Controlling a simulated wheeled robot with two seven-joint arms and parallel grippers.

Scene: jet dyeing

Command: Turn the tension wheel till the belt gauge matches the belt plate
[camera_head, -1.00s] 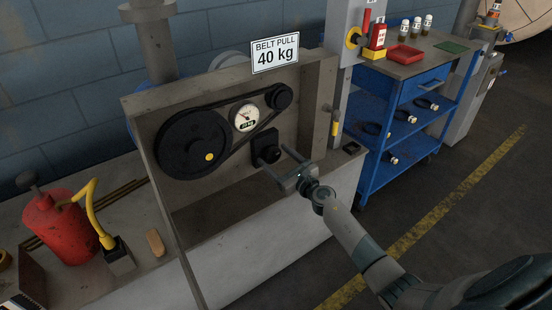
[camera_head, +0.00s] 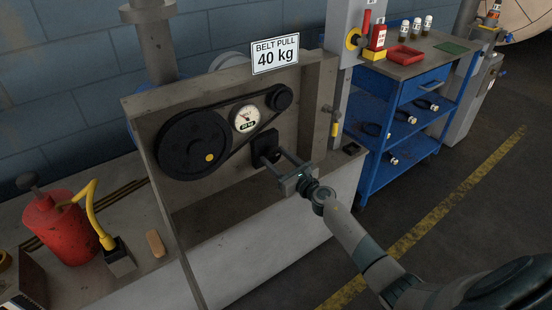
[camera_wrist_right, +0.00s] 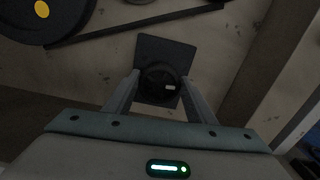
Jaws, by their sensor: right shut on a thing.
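The belt plate (camera_head: 275,54) stands on top of the machine housing and reads "BELT PULL 40 kg". The black tension wheel (camera_wrist_right: 160,84) is on a dark square mount below the gauge. My right gripper (camera_head: 271,155) reaches it from the front right. In the right wrist view its two fingers (camera_wrist_right: 160,79) are on either side of the wheel, shut on it. My left gripper is not in view.
A large black pulley (camera_head: 193,146) with a yellow dot is joined by a belt to a small pulley (camera_head: 279,97). The housing's wall (camera_head: 319,105) stands close right of the wheel. A red can (camera_head: 62,229) is at left, a blue cart (camera_head: 400,120) at right.

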